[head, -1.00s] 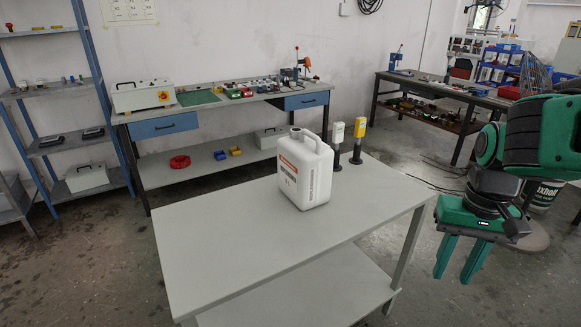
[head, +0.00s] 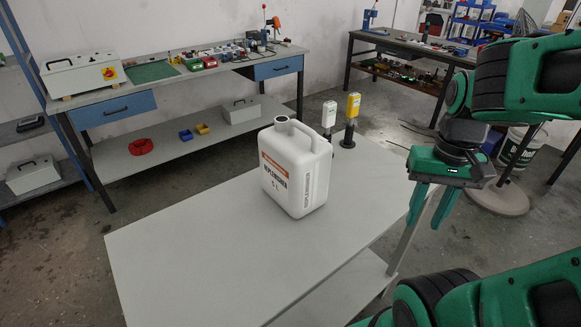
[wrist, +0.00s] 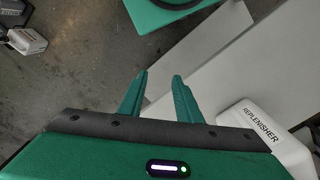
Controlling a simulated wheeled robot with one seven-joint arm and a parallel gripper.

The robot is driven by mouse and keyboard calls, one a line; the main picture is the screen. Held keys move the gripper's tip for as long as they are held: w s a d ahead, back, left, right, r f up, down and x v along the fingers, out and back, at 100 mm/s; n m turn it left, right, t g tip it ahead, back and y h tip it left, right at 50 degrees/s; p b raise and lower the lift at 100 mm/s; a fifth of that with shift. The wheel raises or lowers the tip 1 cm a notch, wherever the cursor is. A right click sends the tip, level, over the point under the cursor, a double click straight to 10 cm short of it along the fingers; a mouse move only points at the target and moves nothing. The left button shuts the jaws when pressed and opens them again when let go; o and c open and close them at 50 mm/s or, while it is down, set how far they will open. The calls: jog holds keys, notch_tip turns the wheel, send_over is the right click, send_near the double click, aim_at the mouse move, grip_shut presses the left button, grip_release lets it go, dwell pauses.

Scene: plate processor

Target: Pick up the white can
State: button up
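The white can (head: 294,172) is a large jug with an orange label and the word REPLENISHER. It stands upright on the light grey table (head: 200,255). In the wrist view part of the can (wrist: 262,140) shows at the lower right. My gripper (head: 428,205) points down beyond the table's right edge, to the right of the can and apart from it. Its two green fingers are spread with nothing between them, as the wrist view (wrist: 160,95) also shows.
Two black posts with a white head (head: 329,114) and a yellow head (head: 353,107) stand just behind the can. A workbench (head: 210,80) runs along the wall. The table's front and left are clear. A white bucket (head: 517,146) stands at right.

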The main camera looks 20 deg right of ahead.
jog(key=shift+o, duration=0.6)
jog(key=shift+s+r, duration=0.1)
jog(key=n+t, duration=0.3)
jog(key=n, duration=0.7)
send_near(294, 123)
jog(key=shift+d+f+y, duration=0.2)
jog(key=shift+d, duration=0.3)
jog(key=shift+d+f+y, duration=0.15)
jog(key=shift+d+y, duration=0.05)
jog(key=shift+d, duration=0.3)
jog(key=x, duration=0.4)
jog(key=shift+w+a, duration=0.25)
jog(key=shift+w, duration=0.05)
jog(key=shift+w+x, duration=0.15)
jog(key=shift+x, duration=1.45)
jog(key=shift+w+x, duration=0.1)
jog(key=shift+x, duration=1.45)
jog(key=shift+a+r, duration=0.1)
jog(key=shift+a, duration=0.1)
jog(key=shift+c, duration=0.2)
grip_shut()
